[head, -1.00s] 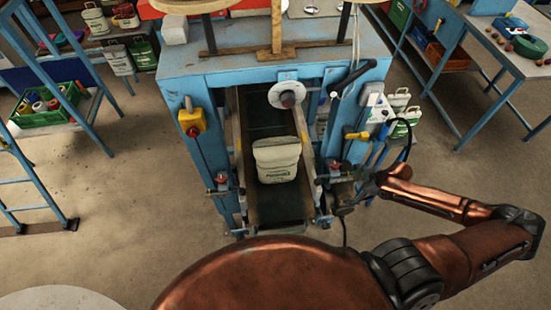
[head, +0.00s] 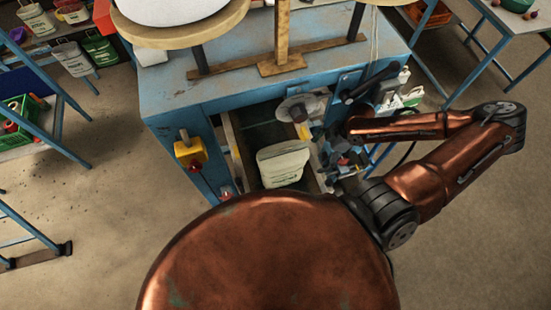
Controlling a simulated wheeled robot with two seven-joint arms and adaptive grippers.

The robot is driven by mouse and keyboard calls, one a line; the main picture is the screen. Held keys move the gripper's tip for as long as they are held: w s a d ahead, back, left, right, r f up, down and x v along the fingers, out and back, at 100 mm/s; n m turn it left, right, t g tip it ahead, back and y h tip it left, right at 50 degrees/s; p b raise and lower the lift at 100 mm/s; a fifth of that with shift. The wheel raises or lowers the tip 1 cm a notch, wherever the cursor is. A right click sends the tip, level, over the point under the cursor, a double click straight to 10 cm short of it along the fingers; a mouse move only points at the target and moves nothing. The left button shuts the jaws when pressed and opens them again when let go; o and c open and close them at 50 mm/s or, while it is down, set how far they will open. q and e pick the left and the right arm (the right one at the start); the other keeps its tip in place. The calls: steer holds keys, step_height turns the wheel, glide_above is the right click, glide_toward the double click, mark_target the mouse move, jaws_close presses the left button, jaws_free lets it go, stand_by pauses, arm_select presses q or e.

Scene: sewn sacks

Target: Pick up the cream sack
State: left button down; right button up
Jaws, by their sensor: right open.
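The cream sack (head: 282,164) lies in the dark chute (head: 268,134) at the front of the blue machine, with dark green print on its face. My copper body hides the chute's lower end. My right arm comes in from the right, and my right gripper (head: 335,160) is just right of the sack, small and dark against the machine parts. It is open and does not hold the sack. My left gripper is out of view.
The blue machine (head: 190,90) surrounds the chute. A yellow switch box (head: 190,153) is on its left front, and a round metal disc (head: 298,108) hangs above the sack. Blue racks stand at left and right. Floor is clear on both sides.

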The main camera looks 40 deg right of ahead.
mark_target(295, 156)
steer(key=w+a, duration=0.1)
steer(key=a, duration=0.2)
steer(key=w+a, duration=0.1)
steer(key=a, duration=0.1)
steer(key=shift+w+r+b, duration=0.1)
steer(key=shift+w+b, duration=0.2)
steer(key=shift+w+a, duration=0.65)
steer(key=shift+a, duration=0.35)
steer(key=shift+w+a, duration=0.35)
steer(key=shift+a, duration=0.35)
steer(key=shift+w+a, duration=0.35)
steer(key=shift+a, duration=0.2)
steer(key=shift+w+a, duration=0.3)
steer(key=shift+a, duration=0.25)
steer(key=shift+x, duration=1.15)
steer(key=shift+f, duration=0.25)
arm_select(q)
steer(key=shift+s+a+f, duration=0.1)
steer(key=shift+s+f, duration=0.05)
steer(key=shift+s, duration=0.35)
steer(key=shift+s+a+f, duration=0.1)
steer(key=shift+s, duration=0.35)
arm_select(e)
steer(key=shift+s+f, duration=0.1)
